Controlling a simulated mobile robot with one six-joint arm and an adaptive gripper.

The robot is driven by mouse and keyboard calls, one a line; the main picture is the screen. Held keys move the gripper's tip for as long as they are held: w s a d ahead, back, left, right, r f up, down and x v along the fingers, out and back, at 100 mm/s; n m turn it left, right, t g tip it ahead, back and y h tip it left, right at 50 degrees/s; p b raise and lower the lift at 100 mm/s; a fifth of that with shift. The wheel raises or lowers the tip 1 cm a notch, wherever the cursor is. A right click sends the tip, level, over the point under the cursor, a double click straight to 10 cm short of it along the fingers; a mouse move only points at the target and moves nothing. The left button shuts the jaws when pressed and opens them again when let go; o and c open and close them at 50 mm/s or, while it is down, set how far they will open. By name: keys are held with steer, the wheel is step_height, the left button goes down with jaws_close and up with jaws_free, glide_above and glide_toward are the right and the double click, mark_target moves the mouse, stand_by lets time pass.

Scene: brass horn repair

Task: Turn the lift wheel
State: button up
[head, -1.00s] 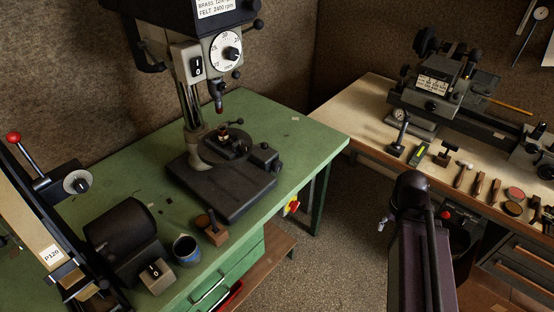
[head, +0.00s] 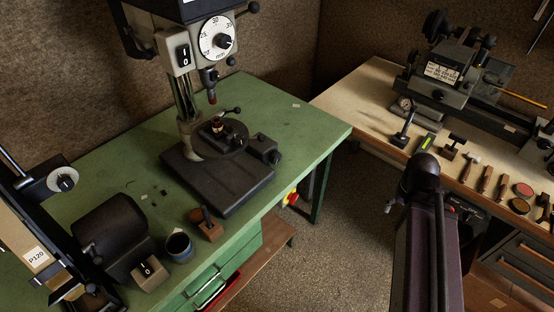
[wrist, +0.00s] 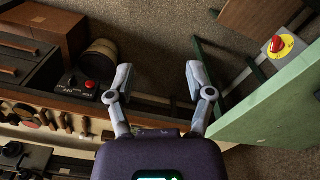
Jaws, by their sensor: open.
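I cannot tell for certain which part is the lift wheel. The drill press (head: 187,103) on the green bench has a round numbered dial with a black knob (head: 218,38) on its head. Below it are a dark round table (head: 222,137) with a small crank handle (head: 231,112) and a dark base. A yellow disc with a red knob (head: 291,199) sits under the bench's right edge; it also shows in the wrist view (wrist: 278,46). My gripper (wrist: 160,70) is open and empty in the wrist view, above the floor between the two benches, apart from everything. The head view does not show its fingers.
The pale bench (head: 370,98) at right carries a lathe (head: 446,76) and several hand tools. Open floor (head: 325,240) lies between the benches.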

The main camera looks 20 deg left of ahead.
steer(key=shift+o, duration=0.9)
steer(key=shift+w+f, duration=0.1)
steer(key=w+d+f+n+t+h+b, duration=0.1)
steer(key=w+f+n+t+h+b, duration=0.15)
steer(key=w+b, duration=0.2)
steer(key=w+d+f+n+t+h+b, duration=0.1)
steer(key=w+n+t+b, duration=0.25)
steer(key=w, duration=0.25)
steer(key=w+a+r+n+t+y+b, duration=0.2)
steer(key=w+a+n+t+b, duration=0.5)
steer(key=w+n+t+b, duration=0.15)
steer(key=a+n+t+y+b, duration=0.3)
steer(key=a+n+y+b, duration=0.45)
steer(key=a+n, duration=0.6)
steer(key=s+a+f+n+g+y+b, duration=0.2)
steer(key=s+a+f+n+g+y, duration=0.2)
steer(key=n, duration=0.4)
steer(key=s+a+f+n+g+y+b, duration=0.3)
steer(key=s+a+f+n+g+y, duration=0.1)
steer(key=a+n, duration=0.4)
steer(key=shift+s+a+f+n+g+y, duration=0.25)
steer(key=shift+s+f+n+g+y, duration=0.15)
steer(key=shift+n+g+y, duration=0.45)
